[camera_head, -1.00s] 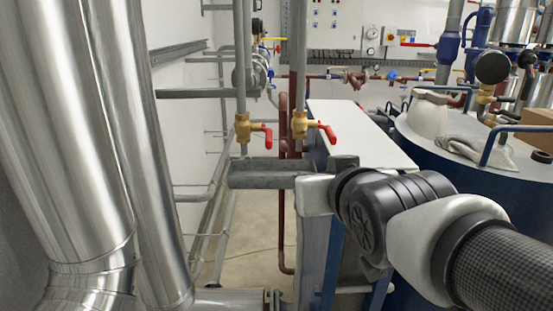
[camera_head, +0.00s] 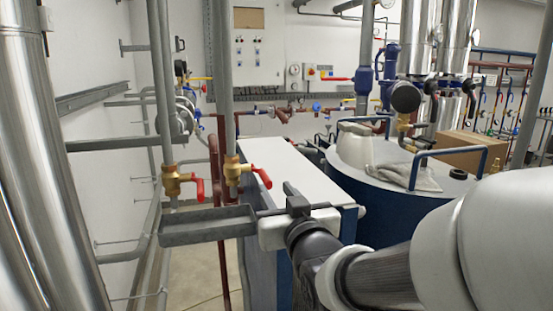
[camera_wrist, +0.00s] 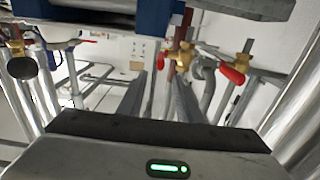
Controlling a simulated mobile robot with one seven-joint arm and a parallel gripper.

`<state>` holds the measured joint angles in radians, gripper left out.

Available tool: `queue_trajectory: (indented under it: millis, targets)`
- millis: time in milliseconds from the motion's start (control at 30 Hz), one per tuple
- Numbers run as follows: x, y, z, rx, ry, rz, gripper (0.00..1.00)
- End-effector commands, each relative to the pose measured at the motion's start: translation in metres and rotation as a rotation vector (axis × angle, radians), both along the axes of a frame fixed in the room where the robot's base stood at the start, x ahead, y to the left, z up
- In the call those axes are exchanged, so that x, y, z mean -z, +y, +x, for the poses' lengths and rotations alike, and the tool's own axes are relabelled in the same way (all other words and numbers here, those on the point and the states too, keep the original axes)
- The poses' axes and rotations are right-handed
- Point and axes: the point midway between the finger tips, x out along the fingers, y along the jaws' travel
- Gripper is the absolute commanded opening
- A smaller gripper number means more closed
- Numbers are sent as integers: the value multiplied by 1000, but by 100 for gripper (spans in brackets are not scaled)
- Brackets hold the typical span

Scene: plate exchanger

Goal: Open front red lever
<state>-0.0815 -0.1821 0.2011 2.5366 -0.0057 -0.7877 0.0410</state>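Two brass valves with red levers sit on vertical pipes in the head view. The left lever (camera_head: 200,190) hangs downward from its valve (camera_head: 172,180). The right lever (camera_head: 262,177) slopes down to the right from its valve (camera_head: 232,172). In the wrist view, one red lever (camera_wrist: 232,76) shows beside a brass valve (camera_wrist: 241,61), with another brass valve (camera_wrist: 183,54) to its left. My gripper (camera_wrist: 160,80) appears open, with two grey fingers apart and nothing visible between them.
A blue exchanger with a white top (camera_head: 290,170) stands behind my gripper. A blue tank (camera_head: 400,205) is to its right. Large metal ducts (camera_head: 45,170) fill the left side. Pipes and wall brackets (camera_head: 105,143) crowd the left wall.

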Motion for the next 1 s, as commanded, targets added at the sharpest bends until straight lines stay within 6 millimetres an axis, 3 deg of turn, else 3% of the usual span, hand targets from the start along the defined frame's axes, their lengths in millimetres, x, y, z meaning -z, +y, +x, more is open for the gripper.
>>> queue_trajectory:
  millis: [33, 267, 500, 700, 1000]
  targets:
    - [-7, 1, 4, -1, 9, -1, 32]
    - [-6, 4, 15, 3, 8, -1, 32]
    - [0, 19, 65, 3, 1, 1, 32]
    - [0, 26, 89, 4, 0, 0, 32]
    - [1, 28, 98, 4, 0, -1, 32]
